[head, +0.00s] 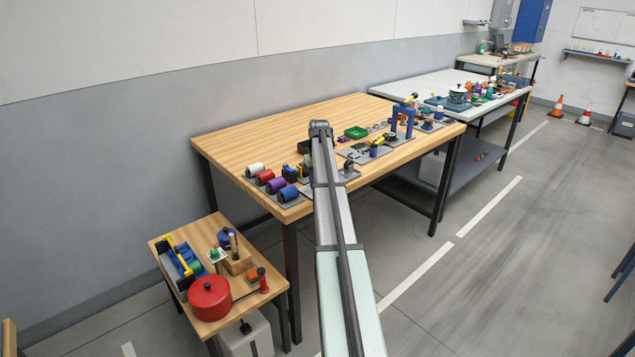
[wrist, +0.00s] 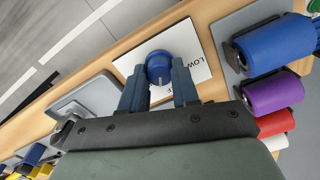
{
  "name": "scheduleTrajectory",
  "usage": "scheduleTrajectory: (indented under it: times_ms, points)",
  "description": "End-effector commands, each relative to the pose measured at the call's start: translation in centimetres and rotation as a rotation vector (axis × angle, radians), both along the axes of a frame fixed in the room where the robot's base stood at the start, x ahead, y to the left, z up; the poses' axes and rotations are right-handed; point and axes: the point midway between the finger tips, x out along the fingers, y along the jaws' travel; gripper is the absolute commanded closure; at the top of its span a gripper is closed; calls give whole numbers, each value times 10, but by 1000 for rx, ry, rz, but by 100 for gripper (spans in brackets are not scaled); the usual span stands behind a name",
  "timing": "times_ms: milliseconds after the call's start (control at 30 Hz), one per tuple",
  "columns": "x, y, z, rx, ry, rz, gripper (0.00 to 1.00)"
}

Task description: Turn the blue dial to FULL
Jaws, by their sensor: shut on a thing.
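The blue dial (wrist: 159,66) sits on a white plate (wrist: 198,68) in the wrist view. My gripper (wrist: 158,78) has one blue finger on each side of the dial and is shut on it. A short pale mark on the dial points toward the bottom of the picture, between the fingers. The word LOW is printed on the plate to the right of the dial. Other print below the dial is mostly hidden by the fingers, and I cannot read it. In the head view my arm hides the dial and the gripper.
Blue (wrist: 275,44), purple (wrist: 273,92) and red (wrist: 276,124) cylinders stand close on the right in the wrist view. A grey plate (wrist: 92,97) lies to the left. All rest on the wooden table (head: 235,140), with bare wood toward the wall.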

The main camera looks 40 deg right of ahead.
Motion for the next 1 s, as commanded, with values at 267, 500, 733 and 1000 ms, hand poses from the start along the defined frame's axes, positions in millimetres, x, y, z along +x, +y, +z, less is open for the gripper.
scheduleTrajectory:
  times_ms: [267,500,733,1000]
  points:
    - [0,0,0,0,-1,-250,100]
    - [-1,-1,0,1,-1,-424,100]
    - [-1,-1,0,0,-2,-527,100]
    - [-1,-1,0,0,-1,-576,100]
